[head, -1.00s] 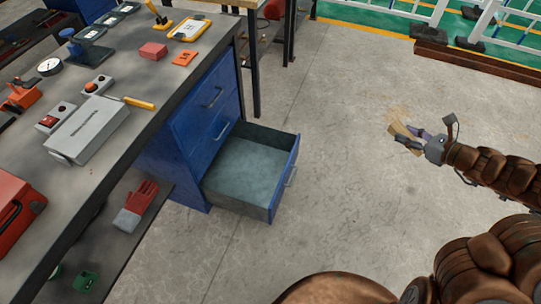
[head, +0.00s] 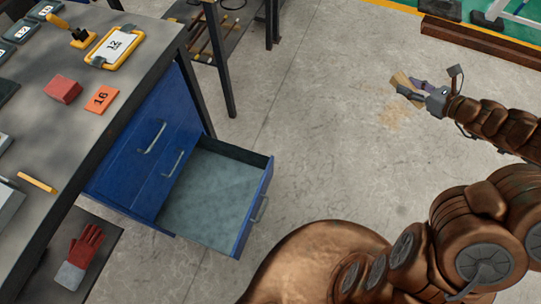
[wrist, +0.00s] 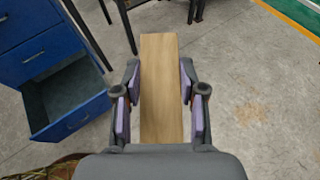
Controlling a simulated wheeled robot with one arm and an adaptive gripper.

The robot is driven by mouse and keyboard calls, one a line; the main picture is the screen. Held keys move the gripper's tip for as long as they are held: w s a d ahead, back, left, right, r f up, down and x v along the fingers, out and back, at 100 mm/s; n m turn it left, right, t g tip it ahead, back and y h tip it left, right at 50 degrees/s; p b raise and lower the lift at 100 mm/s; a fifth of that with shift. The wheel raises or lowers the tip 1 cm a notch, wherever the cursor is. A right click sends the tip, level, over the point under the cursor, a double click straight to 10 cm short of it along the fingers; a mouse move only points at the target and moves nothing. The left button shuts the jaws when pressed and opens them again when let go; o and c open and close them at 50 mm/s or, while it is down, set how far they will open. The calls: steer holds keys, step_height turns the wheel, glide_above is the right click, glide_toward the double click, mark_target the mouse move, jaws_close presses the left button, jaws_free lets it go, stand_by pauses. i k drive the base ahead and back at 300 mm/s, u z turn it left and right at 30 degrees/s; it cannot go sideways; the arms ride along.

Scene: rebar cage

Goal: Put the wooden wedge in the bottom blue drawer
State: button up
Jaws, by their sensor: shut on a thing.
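The wooden wedge (wrist: 160,90) is held between the purple pads of my gripper (wrist: 160,98) in the wrist view. In the head view the wedge (head: 400,80) shows as a small tan piece at my gripper (head: 412,90), at the upper right, above open floor. The bottom blue drawer (head: 262,207) is pulled out and looks empty inside; it stands left of my gripper, a clear gap away. The drawer also shows at the left of the wrist view (wrist: 75,118).
The blue cabinet (head: 150,140) has closed drawers above the open one. A workbench (head: 60,130) with a clipboard, a red block and an orange tag is at left. A red glove (head: 85,245) lies on the shelf below. Floor between drawer and gripper is clear.

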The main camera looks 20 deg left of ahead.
mark_target(220, 228)
steer(key=i, duration=2.45)
steer(key=u, duration=4.9)
steer(key=i, duration=0.5)
steer(key=z, duration=0.05)
